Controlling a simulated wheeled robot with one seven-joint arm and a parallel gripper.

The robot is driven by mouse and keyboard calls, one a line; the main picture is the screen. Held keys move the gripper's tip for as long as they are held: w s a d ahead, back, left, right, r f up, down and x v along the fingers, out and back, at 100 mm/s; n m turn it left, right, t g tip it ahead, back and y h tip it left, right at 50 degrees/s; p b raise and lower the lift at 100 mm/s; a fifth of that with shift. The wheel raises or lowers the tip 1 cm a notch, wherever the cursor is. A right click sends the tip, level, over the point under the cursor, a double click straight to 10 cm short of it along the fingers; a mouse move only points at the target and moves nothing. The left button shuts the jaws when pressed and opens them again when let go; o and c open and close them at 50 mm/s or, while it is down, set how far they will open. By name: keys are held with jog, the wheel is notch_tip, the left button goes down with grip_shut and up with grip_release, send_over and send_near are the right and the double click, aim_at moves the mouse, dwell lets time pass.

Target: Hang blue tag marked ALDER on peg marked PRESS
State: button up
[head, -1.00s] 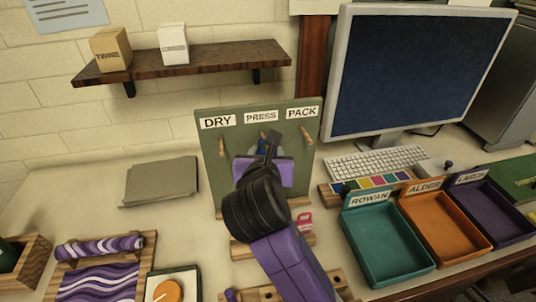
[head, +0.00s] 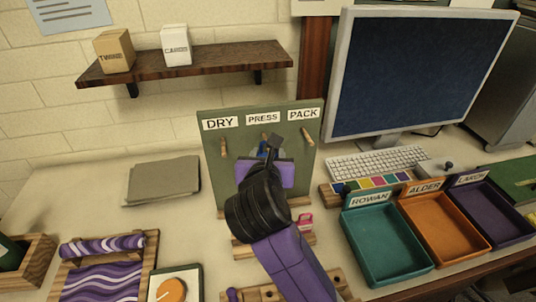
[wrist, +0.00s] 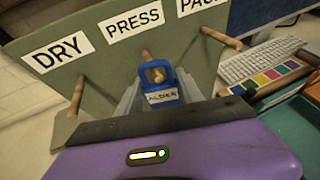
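The blue tag marked ALDER (wrist: 164,97) is upright in the wrist view, its label facing the camera. The peg marked PRESS (wrist: 146,54) shows above the tag's loop, and its tip shows inside the loop. The loop looks to be around the peg, though depth is hard to judge. My gripper (wrist: 160,88) has a pale finger close against each side of the tag, with no clear gap. In the head view my gripper (head: 267,158) is at the green board (head: 212,180), and my wrist hides most of the tag.
The DRY peg (head: 224,147) and PACK peg (head: 307,136) stand bare on either side. A pink tag (head: 305,222) sits below the board. ROWAN (head: 368,202), ALDER (head: 425,188) and LARCH (head: 471,180) trays are at right. The shelf (head: 190,64) is up left, the monitor (head: 420,70) right.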

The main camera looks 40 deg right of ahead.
jog(key=o, duration=0.4)
jog(key=v, duration=0.7)
jog(key=shift+s+a+r, duration=0.15)
jog(key=shift+s+a, duration=0.1)
jog(key=shift+a, duration=0.05)
